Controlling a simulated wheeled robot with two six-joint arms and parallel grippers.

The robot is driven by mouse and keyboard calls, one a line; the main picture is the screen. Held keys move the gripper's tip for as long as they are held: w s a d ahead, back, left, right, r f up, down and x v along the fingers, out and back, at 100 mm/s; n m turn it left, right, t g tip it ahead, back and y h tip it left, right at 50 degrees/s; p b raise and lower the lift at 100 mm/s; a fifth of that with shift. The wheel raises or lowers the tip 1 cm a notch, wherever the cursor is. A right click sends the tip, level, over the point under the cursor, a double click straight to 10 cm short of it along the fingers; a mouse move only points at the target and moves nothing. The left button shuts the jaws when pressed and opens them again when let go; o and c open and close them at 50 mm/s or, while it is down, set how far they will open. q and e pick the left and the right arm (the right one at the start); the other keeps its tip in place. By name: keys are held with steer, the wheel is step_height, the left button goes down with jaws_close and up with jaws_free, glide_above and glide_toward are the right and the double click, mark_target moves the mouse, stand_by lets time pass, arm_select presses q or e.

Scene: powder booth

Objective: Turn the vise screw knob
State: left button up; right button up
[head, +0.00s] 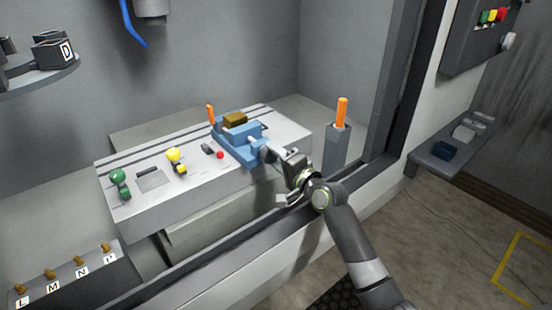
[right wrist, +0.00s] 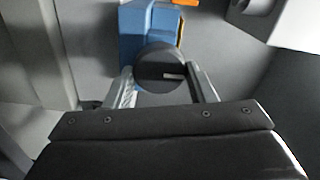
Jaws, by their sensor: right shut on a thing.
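A blue vise (head: 238,138) sits on the right part of the grey slotted table (head: 222,175). A brown block (head: 235,119) lies at its top. My right gripper (head: 270,152) reaches the vise's front end from the right. In the right wrist view the dark round screw knob (right wrist: 162,68) lies between the two fingers of the gripper (right wrist: 165,82), which are shut on it. The blue vise body (right wrist: 148,25) shows just behind the knob. My left gripper is not in view.
An orange handle (head: 342,112) stands in a grey post right of my arm. Green (head: 117,176), yellow (head: 174,155) and red (head: 220,155) knobs are on the table. The booth's front sill (head: 235,257) runs below my arm.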

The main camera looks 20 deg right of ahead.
steer(key=shift+f, duration=0.1)
steer(key=o, duration=1)
steer(key=v, duration=1.7)
steer(key=shift+s+d, duration=0.1)
steer(key=shift+s, duration=0.1)
